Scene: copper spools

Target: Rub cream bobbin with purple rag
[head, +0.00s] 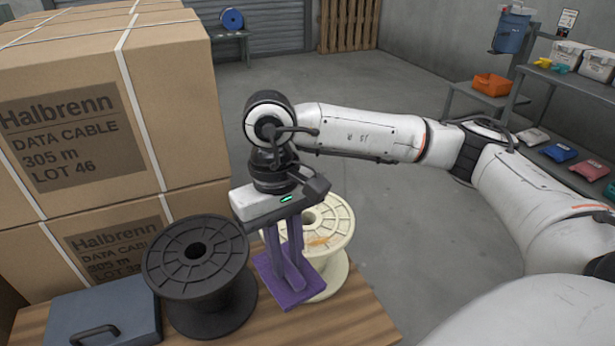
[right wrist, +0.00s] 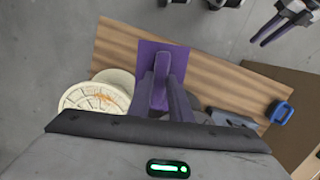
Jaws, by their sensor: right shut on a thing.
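The cream bobbin (head: 340,225) stands on the wooden bench with an orange-brown smear on its face; it and the smear also show in the right wrist view (right wrist: 88,98). My right gripper (head: 290,270) is shut on the purple rag (head: 283,290), left of the bobbin and in front of part of it. The rag hangs as a flat square at the fingertips and also shows in the right wrist view (right wrist: 150,52). I cannot tell whether it touches the bobbin. My left gripper (right wrist: 273,30) shows only in the right wrist view, with its fingers apart and empty.
A black spool (head: 195,255) stands close left of the rag, with a blue-grey case (head: 105,312) beside it. Stacked cardboard boxes (head: 180,95) rise behind at the left. A blue object (right wrist: 279,112) lies near the bench end. Bare wood (head: 345,320) shows at the front.

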